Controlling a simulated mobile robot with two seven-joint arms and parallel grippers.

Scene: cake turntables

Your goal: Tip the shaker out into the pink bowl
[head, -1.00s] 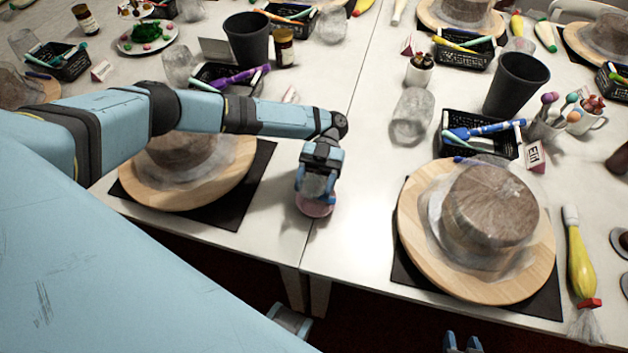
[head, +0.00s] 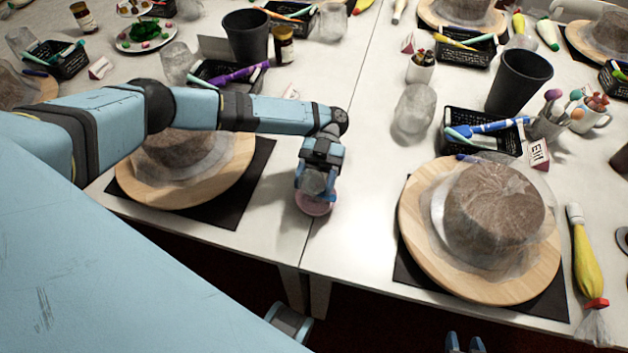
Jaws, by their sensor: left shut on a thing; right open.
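My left gripper (head: 314,186) is over the white table near its front edge, pointing down. It is shut on a small greyish thing (head: 313,184), which seems to be the shaker; the fingers hide much of it. The pink bowl (head: 314,209) is directly below and partly hidden by the gripper. I cannot tell whether the shaker touches the bowl, how far it is tilted, or whether anything is falling out. My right gripper (head: 464,344) shows only its fingertips at the bottom edge, apart and empty.
Wooden turntables with wrapped cakes stand left (head: 218,184) and right (head: 420,257) of the bowl on dark mats. Behind are a clear jar (head: 413,112), a black cup (head: 517,82) and a black basket (head: 492,142). A yellow piping bag (head: 586,258) lies at the right.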

